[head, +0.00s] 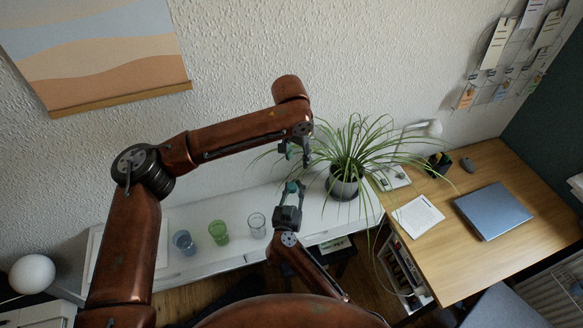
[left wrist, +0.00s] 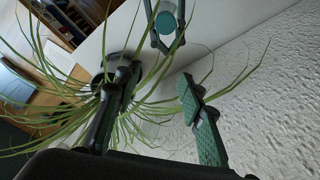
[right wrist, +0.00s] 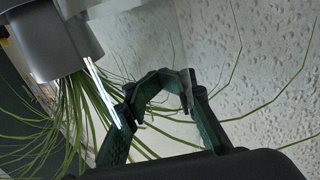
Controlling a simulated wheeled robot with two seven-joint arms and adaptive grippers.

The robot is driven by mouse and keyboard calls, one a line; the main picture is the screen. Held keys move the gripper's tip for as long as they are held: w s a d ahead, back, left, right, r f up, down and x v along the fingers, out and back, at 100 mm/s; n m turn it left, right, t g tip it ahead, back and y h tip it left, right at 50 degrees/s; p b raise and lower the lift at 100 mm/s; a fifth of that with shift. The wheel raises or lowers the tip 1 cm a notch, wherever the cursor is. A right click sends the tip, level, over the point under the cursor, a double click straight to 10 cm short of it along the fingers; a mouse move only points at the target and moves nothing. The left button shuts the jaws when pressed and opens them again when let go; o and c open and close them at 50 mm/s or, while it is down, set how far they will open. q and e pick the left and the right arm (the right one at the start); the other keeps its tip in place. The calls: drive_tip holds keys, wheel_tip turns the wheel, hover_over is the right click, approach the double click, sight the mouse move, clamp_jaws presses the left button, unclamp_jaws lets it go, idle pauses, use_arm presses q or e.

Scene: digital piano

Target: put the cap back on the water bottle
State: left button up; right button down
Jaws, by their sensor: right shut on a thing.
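My left gripper (head: 295,152) hangs above the white shelf, left of the plant. Its fingers are apart and empty, as its wrist view (left wrist: 158,115) also shows. My right gripper (head: 292,186) is just below it, pointing up, shut on a small round teal thing with a pale face (left wrist: 167,22). This looks like the cap, seen at the top of the left wrist view between the right fingers. In the right wrist view the right fingers (right wrist: 160,115) hide most of what they hold. I cannot make out the water bottle in any view.
A potted spiky plant (head: 343,186) stands right beside both grippers, its leaves reaching around them. Blue (head: 184,242), green (head: 219,232) and clear (head: 256,225) glasses stand on the white shelf (head: 200,265). A wooden desk (head: 465,265) with a laptop (head: 493,210) is at right.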

sight(292, 185)
use_arm(q)
drive_tip(key=shift+n+g+y, duration=0.5)
drive_tip(key=shift+n+g, duration=0.1)
drive_tip(key=shift+g, duration=0.2)
drive_tip(key=s, duration=0.1)
drive_tip(key=s+a, duration=0.1)
drive_tip(key=s+f, duration=0.1)
drive_tip(key=shift+s+a, duration=0.35)
drive_tip(key=shift+w+f, duration=0.15)
drive_tip(key=shift+f, duration=3.9)
drive_tip(key=shift+c, duration=0.3)
clamp_jaws()
drive_tip(key=m, duration=0.8)
drive_tip(key=shift+m, duration=0.4)
drive_tip(key=shift+o, duration=1)
unclamp_jaws()
